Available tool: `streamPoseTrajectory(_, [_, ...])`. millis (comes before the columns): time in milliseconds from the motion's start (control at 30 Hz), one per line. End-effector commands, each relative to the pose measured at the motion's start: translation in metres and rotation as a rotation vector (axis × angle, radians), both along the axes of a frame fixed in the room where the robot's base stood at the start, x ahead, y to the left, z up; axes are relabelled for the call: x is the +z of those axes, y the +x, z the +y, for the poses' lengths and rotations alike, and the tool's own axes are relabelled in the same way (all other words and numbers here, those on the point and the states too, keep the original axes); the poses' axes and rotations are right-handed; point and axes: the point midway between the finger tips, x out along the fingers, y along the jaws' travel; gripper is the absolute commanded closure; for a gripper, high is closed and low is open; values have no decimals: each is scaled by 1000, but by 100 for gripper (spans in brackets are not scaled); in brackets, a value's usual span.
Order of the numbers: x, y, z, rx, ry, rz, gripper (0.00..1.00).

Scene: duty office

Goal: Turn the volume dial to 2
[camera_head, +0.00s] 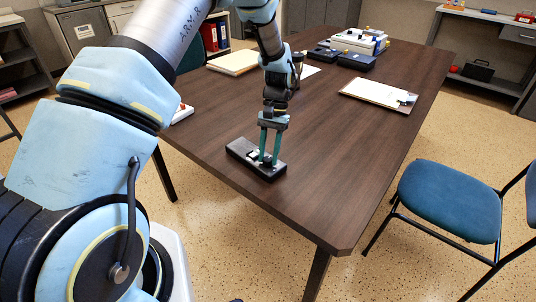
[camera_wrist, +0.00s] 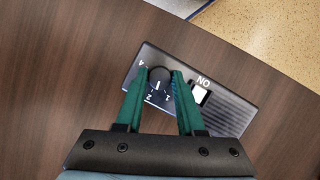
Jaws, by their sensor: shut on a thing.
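A black box-shaped device (camera_head: 242,150) lies near the table's front edge. In the wrist view the device (camera_wrist: 222,112) has a round black volume dial (camera_wrist: 158,76), a white switch (camera_wrist: 200,94) marked ON and a ribbed grille. The numbers 4, 2 and 1 show around the dial; the left finger probably covers the 3. The dial's white line points down in the picture, roughly between 2 and 1. My gripper (camera_head: 268,161) reaches down to the device. In the wrist view my gripper (camera_wrist: 160,73) has its green fingers shut on the dial, one on each side.
The dark wooden table (camera_head: 330,150) is clear around the device. A clipboard (camera_head: 375,94) and dark boxes (camera_head: 356,60) lie farther back, with papers (camera_head: 233,63) at the back left. A blue chair (camera_head: 449,200) stands to the right.

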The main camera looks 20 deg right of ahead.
Motion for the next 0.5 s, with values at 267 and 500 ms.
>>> streamPoseTrajectory(267, [-1, -2, -1, -136, -1, 1, 100])
streamPoseTrajectory(500, [-1, -2, -1, -182, -1, 1, 100])
